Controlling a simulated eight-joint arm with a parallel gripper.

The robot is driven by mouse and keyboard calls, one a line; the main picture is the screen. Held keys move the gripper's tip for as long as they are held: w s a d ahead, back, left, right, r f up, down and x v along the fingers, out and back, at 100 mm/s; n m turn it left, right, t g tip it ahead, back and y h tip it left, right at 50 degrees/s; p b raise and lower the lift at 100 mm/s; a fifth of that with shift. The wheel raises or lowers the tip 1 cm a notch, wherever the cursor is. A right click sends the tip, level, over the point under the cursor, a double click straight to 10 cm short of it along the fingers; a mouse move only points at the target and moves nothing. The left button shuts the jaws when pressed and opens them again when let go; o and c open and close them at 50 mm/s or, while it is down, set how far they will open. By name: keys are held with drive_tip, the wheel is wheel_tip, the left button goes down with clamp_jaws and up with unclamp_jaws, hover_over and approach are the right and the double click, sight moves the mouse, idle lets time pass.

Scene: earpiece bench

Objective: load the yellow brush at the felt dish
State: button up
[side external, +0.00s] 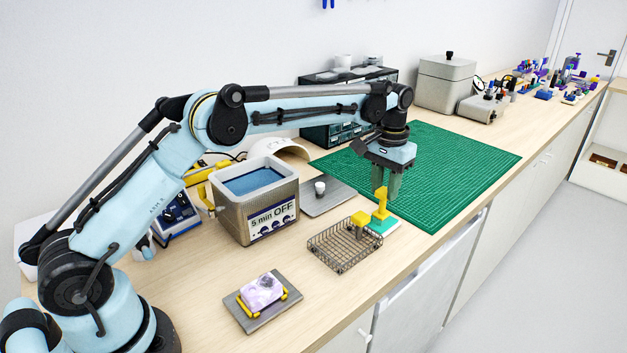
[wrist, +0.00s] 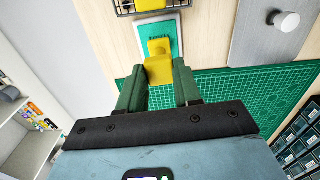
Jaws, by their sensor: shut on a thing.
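The yellow brush (side external: 381,203) is upright in my gripper (side external: 386,184), whose two green fingers are shut on its upper part. In the wrist view the brush (wrist: 159,70) shows between the fingertips (wrist: 158,82). The felt dish (side external: 386,224), a small teal pad with a pale rim, lies on the bench directly under the brush. It also shows in the wrist view (wrist: 174,34), partly hidden by the brush. The brush's lower end is at or just above the felt; I cannot tell whether it touches.
A wire basket (side external: 335,252) with a yellow block (side external: 360,219) in it stands beside the dish. A green cutting mat (side external: 465,160) lies behind. A grey plate (side external: 328,200) with a small white cup (side external: 319,188) and a tank (side external: 253,205) are to the left.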

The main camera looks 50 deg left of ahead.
idle(0.4)
drive_tip(key=shift+r, duration=3.5)
drive_tip(key=shift+s+a+r, duration=0.1)
drive_tip(key=shift+s+r, duration=0.2)
drive_tip(key=shift+s, duration=0.05)
drive_tip(key=s+a+r, duration=0.1)
drive_tip(key=s, duration=1)
drive_tip(key=s+a+r, duration=0.1)
drive_tip(key=s, duration=0.9)
drive_tip(key=shift+s+a+m, duration=0.3)
drive_tip(key=shift+s+a, duration=0.05)
